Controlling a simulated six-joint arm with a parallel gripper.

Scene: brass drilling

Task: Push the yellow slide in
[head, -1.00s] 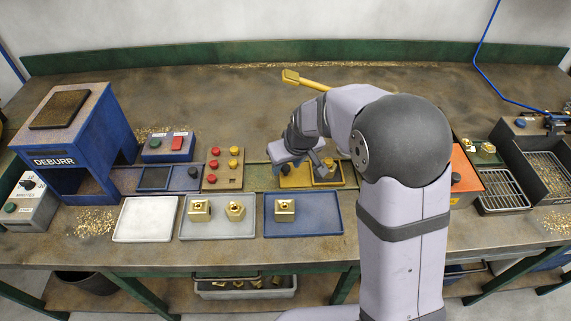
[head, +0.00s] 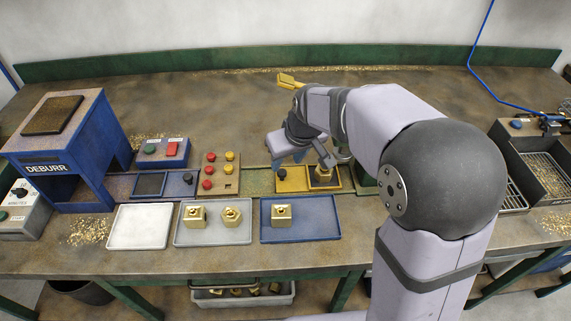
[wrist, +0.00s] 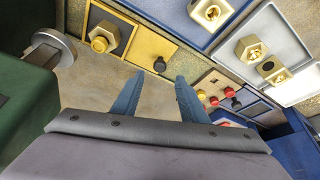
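The yellow slide (head: 292,183) is in the middle of the bench, with a black knob (head: 282,173) at its left and a dark square pocket at its right. A brass part (head: 324,170) sits in the pocket. The wrist view shows the slide (wrist: 142,46) at the top, its knob (wrist: 160,64) and the brass part (wrist: 100,43).
Left of the slide are a button panel (head: 230,187), a dark slide with a knob (head: 150,185) and the blue DEBURR machine (head: 92,140). The bench behind is mostly clear.

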